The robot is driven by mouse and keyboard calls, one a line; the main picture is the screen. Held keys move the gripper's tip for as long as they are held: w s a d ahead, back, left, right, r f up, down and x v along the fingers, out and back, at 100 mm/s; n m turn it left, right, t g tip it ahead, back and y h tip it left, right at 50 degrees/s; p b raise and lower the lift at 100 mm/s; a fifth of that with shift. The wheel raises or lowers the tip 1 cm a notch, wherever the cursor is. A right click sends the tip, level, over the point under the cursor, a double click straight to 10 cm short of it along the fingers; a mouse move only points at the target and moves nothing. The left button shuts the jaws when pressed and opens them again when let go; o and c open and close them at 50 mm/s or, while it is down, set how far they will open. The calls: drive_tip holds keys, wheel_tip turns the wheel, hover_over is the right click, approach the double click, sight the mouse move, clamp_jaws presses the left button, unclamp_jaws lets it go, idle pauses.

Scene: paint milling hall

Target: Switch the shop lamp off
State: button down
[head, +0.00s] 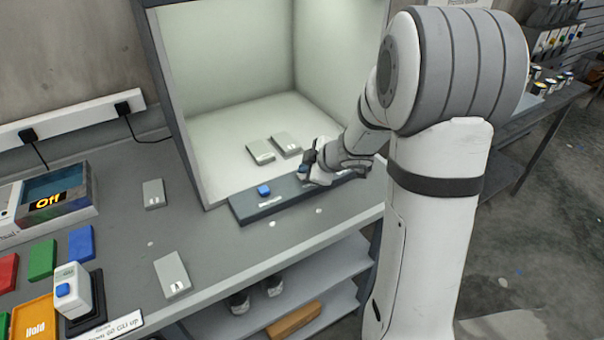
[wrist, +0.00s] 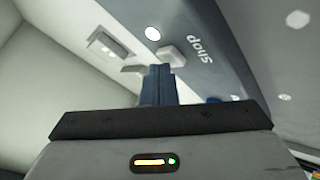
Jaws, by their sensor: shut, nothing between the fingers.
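A blue-grey switch panel (head: 243,209) lies along the front edge of the lit booth. In the wrist view, the panel (wrist: 222,38) carries the word "Shop", a pale switch (wrist: 178,54) and a bright white round spot (wrist: 152,33) beside it. My gripper (head: 303,172) is over the right part of the panel, its fingers shut and empty. In the wrist view, the fingertips (wrist: 158,70) are close below the pale switch; I cannot tell whether they touch it. The switch is hidden in the head view. The shop lamp itself cannot be made out.
A blue button (head: 264,190) stands on the panel's left part. Two grey plates (head: 286,143) lie inside the booth (head: 230,150). Two more plates lie on the bench (head: 125,235).

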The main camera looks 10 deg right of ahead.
idle(0.3)
drive_tip(key=shift+r+p, duration=0.8)
drive_tip(key=shift+p, duration=0.3)
wheel_tip(320, 180, up, 6)
drive_tip(key=p, duration=0.7)
